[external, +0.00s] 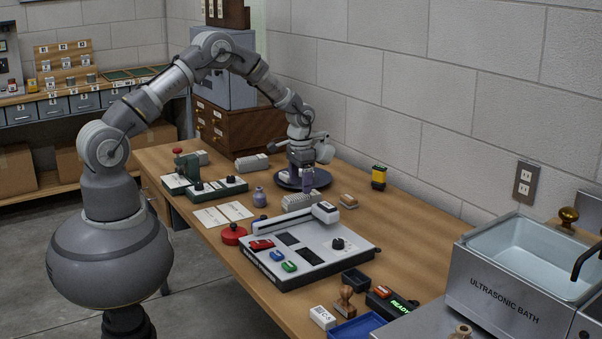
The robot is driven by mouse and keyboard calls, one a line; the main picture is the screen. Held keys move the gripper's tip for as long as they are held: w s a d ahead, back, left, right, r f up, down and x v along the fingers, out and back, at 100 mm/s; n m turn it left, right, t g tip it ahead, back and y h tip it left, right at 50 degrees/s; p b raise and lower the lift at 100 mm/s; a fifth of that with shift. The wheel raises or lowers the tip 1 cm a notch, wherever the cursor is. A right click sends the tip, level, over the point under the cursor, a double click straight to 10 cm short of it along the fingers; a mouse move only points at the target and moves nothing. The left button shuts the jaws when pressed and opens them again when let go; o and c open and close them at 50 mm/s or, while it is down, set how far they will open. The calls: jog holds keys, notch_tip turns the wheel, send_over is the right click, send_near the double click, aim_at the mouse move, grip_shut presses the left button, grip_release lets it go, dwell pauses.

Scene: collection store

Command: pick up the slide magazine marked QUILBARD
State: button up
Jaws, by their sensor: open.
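No marking QUILBARD is readable in the external view, so I cannot tell which thing bears it. Several grey ridged blocks may be slide magazines. One ridged block (299,201) lies behind the grey console, just in front of the dark round stand. Another grey block (252,162) lies farther back, left of the stand. My gripper (301,182) points down over the dark round stand (322,180), behind the nearer ridged block. It is open, with purplish shapes at its fingers; whether anything stands between them is too small to tell.
The grey console (318,263) with buttons fills the middle of the wooden table. A purple bottle (260,197), white cards (223,213), a red round button (233,234) and a yellow-black device (379,176) stand around. A steel ultrasonic bath (520,300) is at right; a block wall is behind.

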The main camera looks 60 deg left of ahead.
aim_at(302, 195)
jog(key=f+b, duration=0.1)
jog(key=f, duration=0.1)
jog(key=f+b, duration=0.1)
jog(key=f, duration=0.1)
jog(key=f+b, duration=0.1)
jog(key=f, duration=0.1)
jog(key=shift+w, duration=0.3)
jog(key=shift+c, duration=0.4)
jog(key=c, duration=1.1)
